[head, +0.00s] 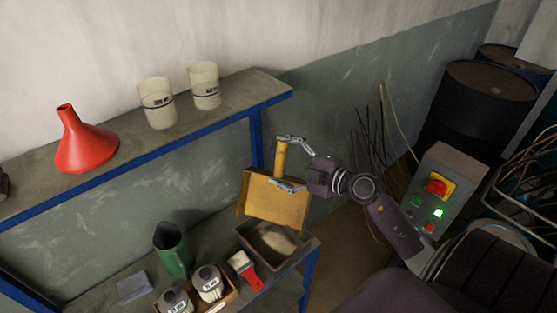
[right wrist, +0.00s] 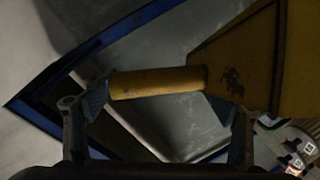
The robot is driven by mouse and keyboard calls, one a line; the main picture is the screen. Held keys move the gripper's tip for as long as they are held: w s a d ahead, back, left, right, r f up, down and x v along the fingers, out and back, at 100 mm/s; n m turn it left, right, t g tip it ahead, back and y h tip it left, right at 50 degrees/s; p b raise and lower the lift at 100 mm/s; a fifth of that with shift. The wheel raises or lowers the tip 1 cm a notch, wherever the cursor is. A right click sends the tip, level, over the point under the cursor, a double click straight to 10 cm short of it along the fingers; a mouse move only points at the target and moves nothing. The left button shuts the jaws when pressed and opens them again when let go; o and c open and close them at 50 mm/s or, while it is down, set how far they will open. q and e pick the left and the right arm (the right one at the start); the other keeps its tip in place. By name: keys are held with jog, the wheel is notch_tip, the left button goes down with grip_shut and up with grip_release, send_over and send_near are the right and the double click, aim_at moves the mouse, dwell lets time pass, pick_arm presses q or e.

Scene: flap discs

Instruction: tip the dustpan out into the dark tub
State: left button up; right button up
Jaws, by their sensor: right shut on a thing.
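The yellow dustpan (head: 272,203) hangs steeply tilted, handle up and pan down, just above and behind the dark tub (head: 252,254) on the lower shelf. Its pan (right wrist: 247,62) and handle also show in the right wrist view. My right gripper (head: 280,161) is shut on the handle, one finger towards its top end and one by the pan. A pale heap (head: 279,238) lies in the tub. I cannot tell whether anything is left in the pan. My left gripper is not in view.
A red-handled brush (head: 247,272), a box with canisters (head: 209,283), a green jug (head: 173,249) and a grey cloth (head: 134,287) stand left of the tub. Above is a blue-edged shelf (head: 222,106) with a red funnel (head: 84,143). A control box (head: 441,185) stands right.

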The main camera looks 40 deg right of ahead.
pick_arm(q)
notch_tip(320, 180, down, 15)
jog(key=b, duration=1.5)
pick_arm(e)
jog(key=w+d+f+m+g+y, duration=0.1)
jog(key=w+d+f+m, duration=0.2)
jog(key=w+d+f, duration=0.2)
jog(key=w+d+f+m+g+y, duration=0.2)
jog(key=w+d+f+m, duration=0.2)
jog(key=d, duration=0.6)
jog(key=shift+w+d+f+m+g, duration=0.3)
jog(key=shift+w+f, duration=0.15)
jog(key=shift+w, duration=0.45)
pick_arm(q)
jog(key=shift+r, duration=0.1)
